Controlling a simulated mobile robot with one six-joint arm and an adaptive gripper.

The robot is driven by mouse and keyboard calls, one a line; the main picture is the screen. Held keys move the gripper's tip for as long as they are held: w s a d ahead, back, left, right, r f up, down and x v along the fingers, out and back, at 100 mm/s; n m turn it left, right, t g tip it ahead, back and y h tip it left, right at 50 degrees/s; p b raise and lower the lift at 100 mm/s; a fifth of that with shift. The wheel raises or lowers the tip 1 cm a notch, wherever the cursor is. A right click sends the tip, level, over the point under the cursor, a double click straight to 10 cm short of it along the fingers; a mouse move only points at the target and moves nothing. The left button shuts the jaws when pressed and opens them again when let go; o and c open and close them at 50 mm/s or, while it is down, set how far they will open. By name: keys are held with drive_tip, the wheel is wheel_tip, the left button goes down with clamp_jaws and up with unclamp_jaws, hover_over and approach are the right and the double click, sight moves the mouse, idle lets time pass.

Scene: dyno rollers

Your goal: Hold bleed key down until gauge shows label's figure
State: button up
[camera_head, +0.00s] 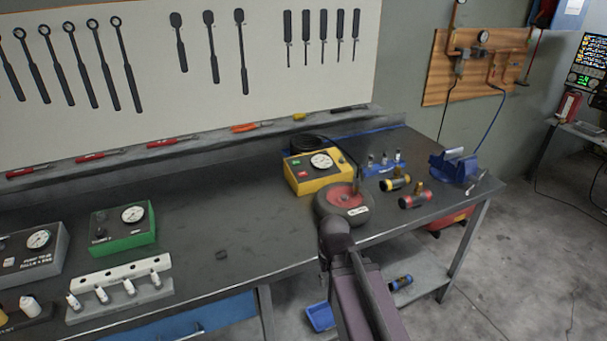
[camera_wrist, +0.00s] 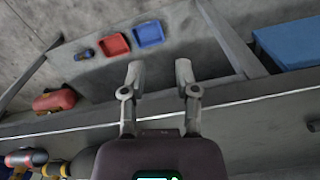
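A yellow box (camera_head: 306,184) stands on the bench with a round white-faced gauge (camera_head: 321,161), a small green patch and a red key. The gauge reading and the key lettering are too small to read; I cannot tell which key is the bleed key. My arm reaches up in front of the wheel. In the wrist view my gripper (camera_wrist: 159,72) is open and empty above the bench's front edge; the box is outside that view.
On the bench, red and yellow cylinders (camera_head: 414,201), a blue vise (camera_head: 455,168) and a blue holder (camera_head: 386,167) stand right of the wheel. A green gauge box (camera_head: 124,238) stands left. Red (camera_wrist: 115,44) and blue (camera_wrist: 149,33) bins lie below. The bench middle is mostly clear.

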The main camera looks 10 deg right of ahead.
clamp_jaws()
idle(1.3)
